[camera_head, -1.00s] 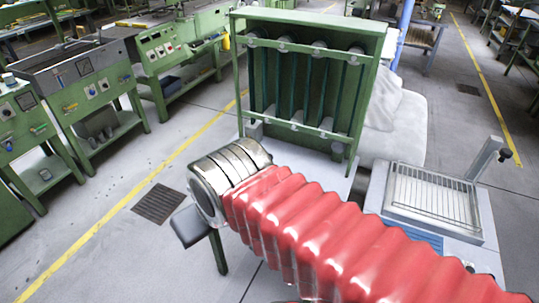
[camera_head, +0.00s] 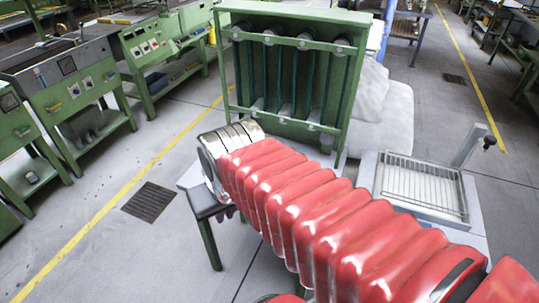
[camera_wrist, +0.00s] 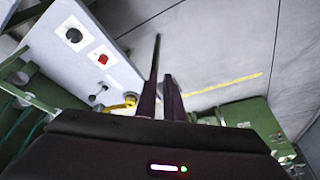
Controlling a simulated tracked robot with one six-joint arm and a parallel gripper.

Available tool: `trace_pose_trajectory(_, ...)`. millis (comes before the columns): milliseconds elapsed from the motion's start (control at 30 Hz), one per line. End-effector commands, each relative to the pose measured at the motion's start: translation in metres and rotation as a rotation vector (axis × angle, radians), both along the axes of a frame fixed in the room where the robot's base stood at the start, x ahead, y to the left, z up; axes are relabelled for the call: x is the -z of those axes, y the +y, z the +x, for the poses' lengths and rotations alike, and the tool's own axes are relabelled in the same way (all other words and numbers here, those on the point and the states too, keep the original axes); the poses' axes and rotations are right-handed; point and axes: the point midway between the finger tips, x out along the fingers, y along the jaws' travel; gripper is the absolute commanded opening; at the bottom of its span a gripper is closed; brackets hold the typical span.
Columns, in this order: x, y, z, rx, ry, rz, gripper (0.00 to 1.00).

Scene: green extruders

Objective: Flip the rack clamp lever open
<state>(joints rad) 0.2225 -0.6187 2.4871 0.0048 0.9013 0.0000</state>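A grey bar with a black knob (camera_head: 470,145) stands tilted at the back right corner of a low tray with a wire rack (camera_head: 415,190) in the head view. It looks like the clamp lever, but I cannot be sure. My red arm reaches left across the foreground, away from this tray, and its silver end is in front of the green frame. My gripper (camera_wrist: 163,85) shows in the wrist view as two dark fingers close together. I see nothing held between them, but cannot tell whether they are fully shut.
A tall green frame with dark tubes (camera_head: 290,75) stands behind my arm. Green machines (camera_head: 75,90) line the left. A grey panel with a red button (camera_wrist: 103,59) shows in the wrist view. Open floor lies left and right.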

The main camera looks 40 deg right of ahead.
Motion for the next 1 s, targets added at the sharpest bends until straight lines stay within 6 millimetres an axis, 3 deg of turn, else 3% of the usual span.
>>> trace_pose_trajectory(100,0.01,-0.018,0.001,0.076,0.038,0.027,0.0)
trace_pose_trajectory(1000,0.08,-0.133,0.012,0.6,0.164,0.422,0.0)
